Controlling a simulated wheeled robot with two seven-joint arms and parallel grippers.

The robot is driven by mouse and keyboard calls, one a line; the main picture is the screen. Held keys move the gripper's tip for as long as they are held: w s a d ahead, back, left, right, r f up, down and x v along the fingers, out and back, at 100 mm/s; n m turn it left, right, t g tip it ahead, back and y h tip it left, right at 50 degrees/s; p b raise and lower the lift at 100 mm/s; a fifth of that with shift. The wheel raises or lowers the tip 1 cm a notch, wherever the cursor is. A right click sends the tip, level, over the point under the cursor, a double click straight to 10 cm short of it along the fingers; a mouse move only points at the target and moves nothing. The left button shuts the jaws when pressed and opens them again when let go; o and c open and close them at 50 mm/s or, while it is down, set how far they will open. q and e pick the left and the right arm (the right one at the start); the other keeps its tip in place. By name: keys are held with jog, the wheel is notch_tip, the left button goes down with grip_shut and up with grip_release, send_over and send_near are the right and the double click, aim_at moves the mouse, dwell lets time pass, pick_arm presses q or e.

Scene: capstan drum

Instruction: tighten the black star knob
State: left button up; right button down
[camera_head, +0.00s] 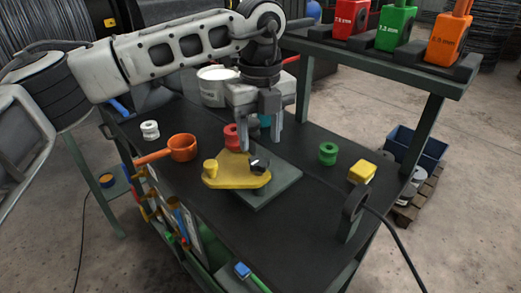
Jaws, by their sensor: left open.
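The black star knob (260,165) sits on the right part of a yellow plate (236,181), beside a yellow post (210,168). The yellow plate rests on a grey-green base board (278,186) on the dark bench. My left gripper (260,145) points down with its two fingers apart. It is above and behind the knob, and no object shows between its fingers. A red spool (231,133) stands behind the plate, partly hidden by my left gripper. My right gripper is not in view.
On the bench are an orange pan (183,147), a white spool (150,130), a green spool (328,153), a yellow block (362,172) and a black upright ring (354,206). A raised shelf (390,65) with coloured blocks stands behind. The bench's front right is mostly clear.

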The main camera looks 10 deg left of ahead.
aim_at(260, 162)
pick_arm(q)
jog(key=shift+f+p, duration=0.4)
jog(key=shift+f, duration=2.35)
jog(key=c, duration=0.7)
